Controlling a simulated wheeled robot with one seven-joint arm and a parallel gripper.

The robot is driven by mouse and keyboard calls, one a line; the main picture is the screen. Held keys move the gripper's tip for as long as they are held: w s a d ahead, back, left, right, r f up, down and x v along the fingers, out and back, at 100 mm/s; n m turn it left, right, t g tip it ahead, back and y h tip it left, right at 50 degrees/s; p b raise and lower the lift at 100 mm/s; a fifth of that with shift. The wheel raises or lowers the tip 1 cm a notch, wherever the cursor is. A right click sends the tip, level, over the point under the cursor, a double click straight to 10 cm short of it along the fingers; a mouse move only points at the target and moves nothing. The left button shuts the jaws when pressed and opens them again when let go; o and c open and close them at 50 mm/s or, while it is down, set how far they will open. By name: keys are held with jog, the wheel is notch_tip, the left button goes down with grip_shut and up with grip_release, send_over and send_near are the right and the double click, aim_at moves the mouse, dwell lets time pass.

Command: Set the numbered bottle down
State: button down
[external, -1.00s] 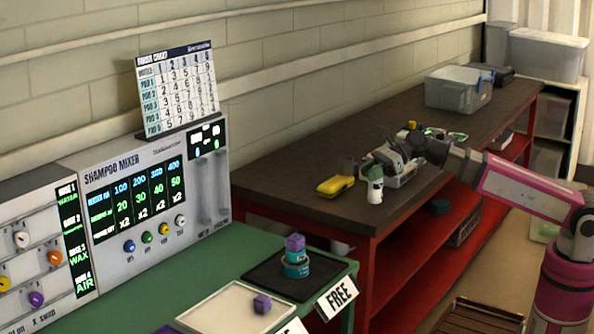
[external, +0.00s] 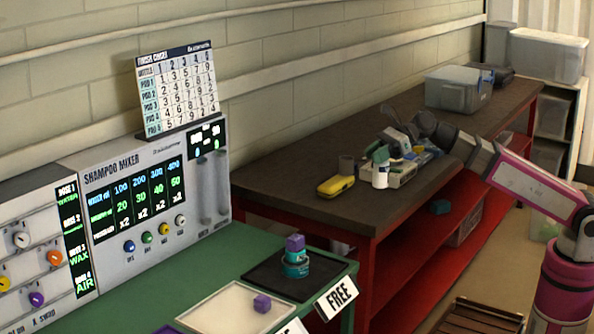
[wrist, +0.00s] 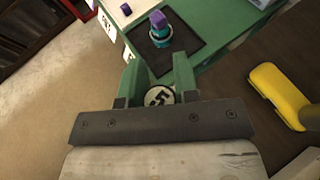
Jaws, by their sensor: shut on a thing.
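The numbered bottle is a small white bottle (external: 380,176) at the front part of the dark bench in the external view. In the wrist view its round white top (wrist: 160,97) bears a black 5 and sits between the green fingers. My gripper (wrist: 158,80) is shut on it. In the external view my gripper (external: 378,156) is just above the bottle, its green finger beside the bottle's upper part. I cannot tell whether the bottle's base touches the bench. The bottle's lower body is hidden in the wrist view.
A cluttered tray (external: 402,176) stands beside the bottle. On the green table, a teal-and-purple stack (external: 295,262) stands on a black mat (external: 262,282) by a FREE sign (external: 337,298).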

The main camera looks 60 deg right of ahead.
jog(key=w+n+g, duration=0.1)
jog(key=w+g, duration=0.1)
jog(key=w, duration=2.8)
jog(key=w+d+f, duration=0.8)
jog(key=w+f, duration=0.1)
jog(key=f, duration=0.1)
jog(key=shift+d+f+y, duration=0.2)
jog(key=shift+f+y, duration=0.05)
jog(key=shift+y, duration=0.15)
jog(key=shift+f, duration=0.1)
jog(key=c, duration=0.9)
grip_release()
jog(key=shift+o, duration=0.2)
